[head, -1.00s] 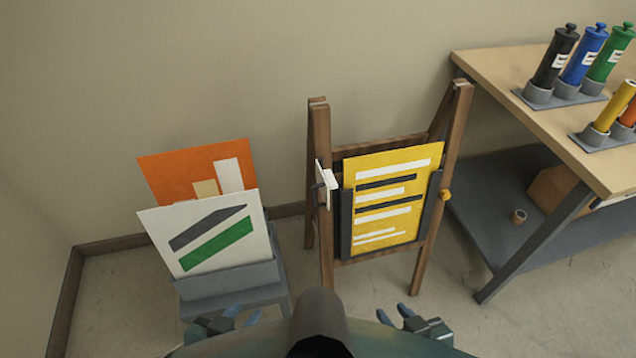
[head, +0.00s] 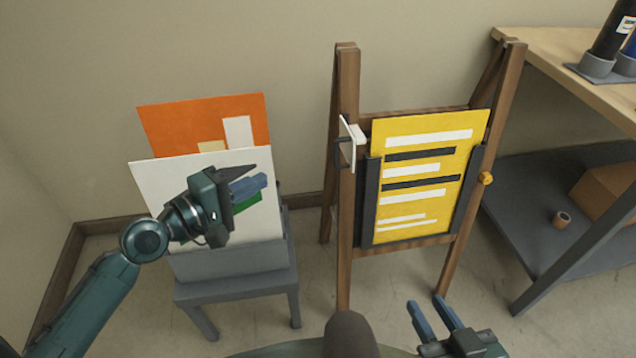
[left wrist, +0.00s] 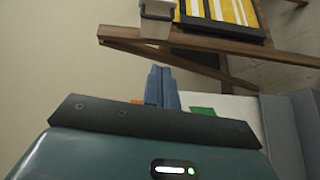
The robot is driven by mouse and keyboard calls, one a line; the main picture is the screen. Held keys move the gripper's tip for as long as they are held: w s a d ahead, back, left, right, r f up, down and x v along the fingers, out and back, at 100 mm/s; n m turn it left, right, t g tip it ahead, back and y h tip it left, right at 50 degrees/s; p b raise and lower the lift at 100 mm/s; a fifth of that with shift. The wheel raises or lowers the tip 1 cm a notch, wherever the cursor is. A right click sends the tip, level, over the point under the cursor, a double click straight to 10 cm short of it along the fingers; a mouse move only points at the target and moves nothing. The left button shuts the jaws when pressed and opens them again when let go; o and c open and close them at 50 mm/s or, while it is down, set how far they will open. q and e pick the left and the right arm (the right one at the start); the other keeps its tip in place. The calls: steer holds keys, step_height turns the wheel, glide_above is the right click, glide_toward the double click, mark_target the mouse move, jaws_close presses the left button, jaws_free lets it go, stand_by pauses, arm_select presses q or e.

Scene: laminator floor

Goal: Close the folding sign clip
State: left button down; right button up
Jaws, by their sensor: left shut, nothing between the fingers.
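The wooden folding sign stand (head: 347,220) stands against the wall with a yellow sign (head: 430,150) in its dark holder. A white clip plate (head: 352,130) with a dark handle sticks out at the stand's left post, turned nearly edge-on and clear of the sign's face. The clip also shows at the top of the left wrist view (left wrist: 156,22). My left gripper (head: 262,184) is shut and empty, left of the clip and in front of the white board. Its blue fingers (left wrist: 161,72) are together and point toward the stand. My right gripper (head: 424,301) is open and empty, low in front of the stand.
A grey rack (head: 230,262) holds a white board (head: 155,190) and an orange board (head: 185,125) on the left.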

arm_select(q)
steer(key=w+d, duration=0.8)
steer(key=d, duration=0.2)
steer(key=shift+d+n, duration=0.35)
steer(key=shift+n, duration=0.05)
steer(key=shift+p, duration=0.45)
